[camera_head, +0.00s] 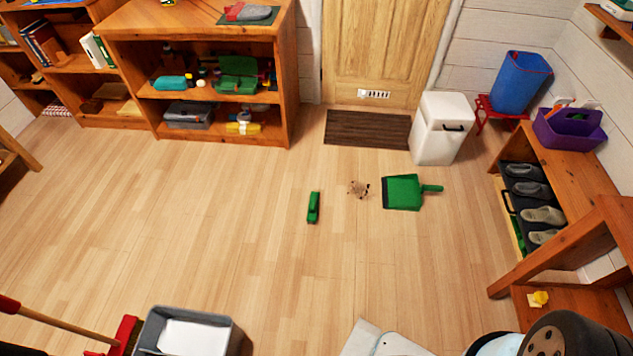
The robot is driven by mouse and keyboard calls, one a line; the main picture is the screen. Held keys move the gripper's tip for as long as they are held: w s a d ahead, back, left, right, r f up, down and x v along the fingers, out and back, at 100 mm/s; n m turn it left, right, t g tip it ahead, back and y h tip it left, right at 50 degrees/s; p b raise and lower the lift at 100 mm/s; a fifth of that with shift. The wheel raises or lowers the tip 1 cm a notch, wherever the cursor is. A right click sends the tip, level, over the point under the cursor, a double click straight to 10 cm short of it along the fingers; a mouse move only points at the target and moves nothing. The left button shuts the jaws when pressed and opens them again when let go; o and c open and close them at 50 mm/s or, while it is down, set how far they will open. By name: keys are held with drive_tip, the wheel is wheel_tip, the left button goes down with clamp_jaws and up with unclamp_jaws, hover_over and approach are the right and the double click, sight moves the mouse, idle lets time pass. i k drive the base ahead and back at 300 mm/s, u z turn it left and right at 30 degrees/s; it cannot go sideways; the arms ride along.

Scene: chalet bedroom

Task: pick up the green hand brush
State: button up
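The green hand brush (313,207) lies on the wooden floor near the middle of the view, its long side pointing roughly toward the door. A small pile of brown debris (359,188) lies on the floor to its right. A green dustpan (402,193) lies further right, with its handle pointing right. My gripper is not in view; white and dark parts at the bottom edge appear to be mine. Nothing covers the brush.
The floor around the brush is clear. A grey bin (232,338) and a red broom (123,335) are at the lower left. A white bin (441,128) stands beside the doormat (366,129). A wooden shoe bench (575,170) is at the right, a bookcase (290,75) at the back.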

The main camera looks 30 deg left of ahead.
sight(314, 199)
drive_tip(key=u, duration=0.3)
drive_tip(key=i, duration=1.05)
drive_tip(key=u, duration=1.1)
drive_tip(key=i, duration=0.8)
drive_tip(key=u, duration=0.65)
